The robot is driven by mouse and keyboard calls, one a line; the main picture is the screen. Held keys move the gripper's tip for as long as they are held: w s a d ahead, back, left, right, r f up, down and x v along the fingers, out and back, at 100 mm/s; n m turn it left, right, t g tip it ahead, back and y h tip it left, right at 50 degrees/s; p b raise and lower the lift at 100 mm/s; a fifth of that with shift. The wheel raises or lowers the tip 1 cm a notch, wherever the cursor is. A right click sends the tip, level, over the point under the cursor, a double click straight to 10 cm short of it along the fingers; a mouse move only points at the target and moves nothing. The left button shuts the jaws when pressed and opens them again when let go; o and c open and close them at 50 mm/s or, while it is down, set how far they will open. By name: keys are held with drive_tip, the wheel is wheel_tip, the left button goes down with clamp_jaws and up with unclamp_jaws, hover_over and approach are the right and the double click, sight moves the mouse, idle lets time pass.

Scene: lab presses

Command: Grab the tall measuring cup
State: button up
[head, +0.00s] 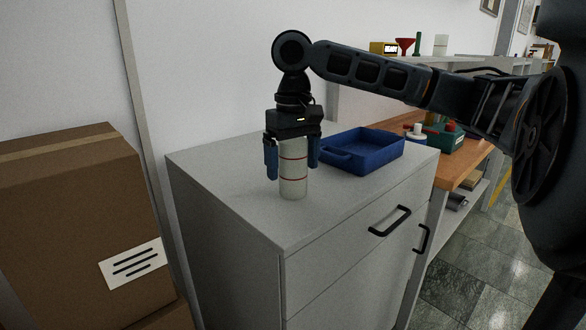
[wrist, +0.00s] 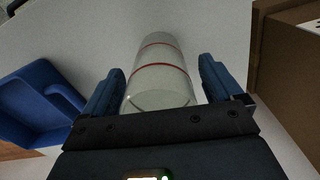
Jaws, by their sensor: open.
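The tall measuring cup (head: 293,170) is a pale cylinder with red rings, standing upright on the grey cabinet top (head: 235,205). It also shows in the wrist view (wrist: 160,72), between the fingers. My gripper (head: 292,172) is above the cup, pointing down, with one blue finger on each side of its upper part. The fingers are open. In the wrist view my gripper (wrist: 164,85) shows a gap between each finger and the cup, clearest on the right. The cup's top rim is partly hidden by the gripper body.
A blue tray (head: 362,158) sits on the cabinet just right of the cup, close to the right finger. A cardboard box (head: 75,205) stands left of the cabinet. The wall is behind. The cabinet top in front and left of the cup is clear.

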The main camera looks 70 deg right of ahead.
drive_tip(key=shift+c, duration=0.4)
drive_tip(key=c, duration=1.1)
drive_tip(key=shift+o, duration=0.2)
drive_tip(key=shift+r, duration=0.1)
